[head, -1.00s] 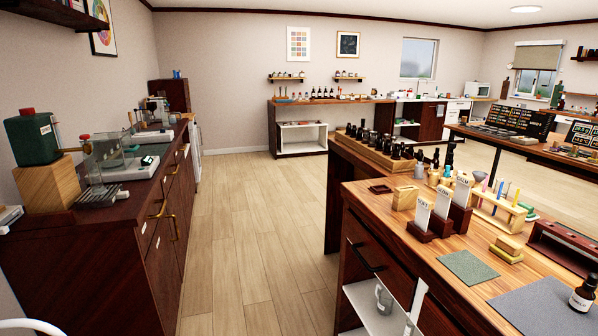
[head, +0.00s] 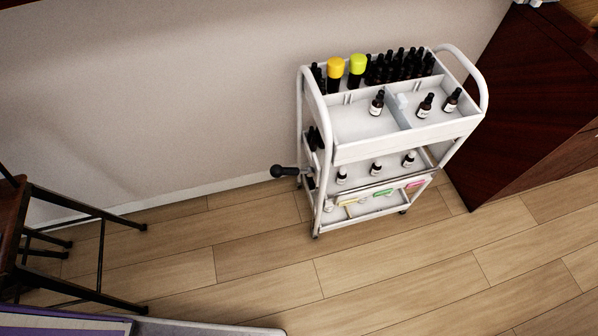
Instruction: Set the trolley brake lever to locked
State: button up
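The white trolley (head: 395,142) stands on the wood floor against the wall, in the middle right of the head view. It has three tiers and a curved handle at each end. A lever with a black knob (head: 284,171) sticks out to the left from the trolley's left side, low down near the middle shelf. It looks like the brake lever. I see no marking that tells whether it is locked. My gripper is not in view.
Dropper bottles (head: 377,101) stand on the trolley's tiers. A dark wood cabinet (head: 520,105) is close on the trolley's right. A dark-legged stool (head: 85,215) stands at the left. The floor (head: 260,240) before the trolley is clear.

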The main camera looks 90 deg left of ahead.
aim_at(277, 171)
jog(key=k+l, duration=0.15)
jog(key=k, duration=0.35)
jog(key=u, duration=1.8)
